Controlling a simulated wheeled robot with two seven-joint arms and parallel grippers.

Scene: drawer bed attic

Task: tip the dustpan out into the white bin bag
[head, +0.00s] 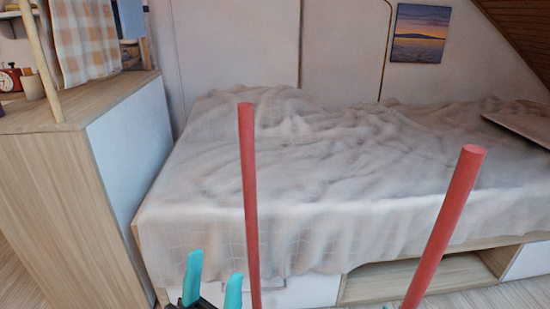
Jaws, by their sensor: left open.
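My left gripper (214,268) shows at the bottom edge, left of centre, with its two teal fingers apart and nothing visible between them. A thin red pole (249,200) stands upright just right of it. A thicker red pole (446,222) leans to the right, farther right in the head view. The lower ends of both poles are cut off or hidden, so I cannot tell what they belong to. No dustpan pan and no white bin bag can be made out.
A bed (330,190) with a rumpled pale cover fills the middle. Its base has an open compartment (400,280). A wooden cabinet (60,170) stands at the left, with a red clock (10,80) on top. A flat board (522,125) lies on the bed's right end.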

